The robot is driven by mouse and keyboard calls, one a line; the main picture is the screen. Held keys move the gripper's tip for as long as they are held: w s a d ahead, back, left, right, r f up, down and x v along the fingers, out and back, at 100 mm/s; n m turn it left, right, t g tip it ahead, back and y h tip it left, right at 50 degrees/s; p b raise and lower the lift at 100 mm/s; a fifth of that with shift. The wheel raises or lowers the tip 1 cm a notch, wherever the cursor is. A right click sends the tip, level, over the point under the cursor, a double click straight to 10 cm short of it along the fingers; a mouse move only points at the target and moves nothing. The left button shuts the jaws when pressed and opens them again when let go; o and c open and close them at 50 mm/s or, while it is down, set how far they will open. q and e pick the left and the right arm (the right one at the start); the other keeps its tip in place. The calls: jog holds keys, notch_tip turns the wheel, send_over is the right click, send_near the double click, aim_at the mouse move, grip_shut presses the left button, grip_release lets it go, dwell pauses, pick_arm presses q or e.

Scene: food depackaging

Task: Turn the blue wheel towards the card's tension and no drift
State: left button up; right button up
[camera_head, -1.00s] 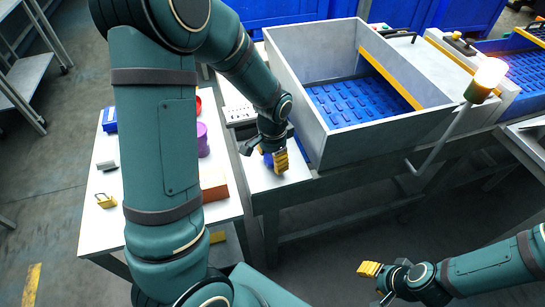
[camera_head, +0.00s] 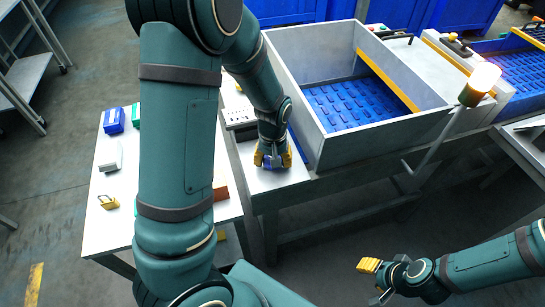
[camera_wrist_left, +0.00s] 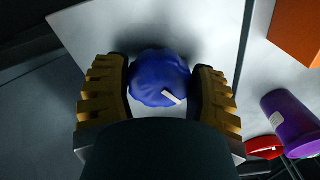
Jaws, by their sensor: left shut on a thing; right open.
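The blue wheel (camera_wrist_left: 155,72) is a round knob with a lobed rim and a short white mark at its lower right. It sits on a pale surface. In the wrist view the yellow ridged fingers of my left gripper (camera_wrist_left: 160,95) are on either side of it, shut on it. In the head view my left gripper (camera_head: 272,158) points down at the front left of the grey bin, with only a little blue showing between its fingers. My right gripper (camera_head: 374,279) is open and empty at the lower right, away from the wheel. I cannot make out the card's writing.
The grey bin (camera_head: 295,95) with a blue belt inside stands right beside my left gripper. A lit lamp (camera_head: 484,77) is on its right. A white table (camera_head: 120,215) at left holds a yellow padlock (camera_head: 109,202). A purple cup (camera_wrist_left: 290,120) shows in the wrist view.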

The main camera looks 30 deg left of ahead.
pick_arm(q)
jog(key=shift+w+r+n+p, duration=0.1)
jog(key=shift+n+p, duration=0.25)
jog(key=shift+n, duration=0.75)
jog(key=o, duration=1.2)
notch_tip(320, 180, up, 12)
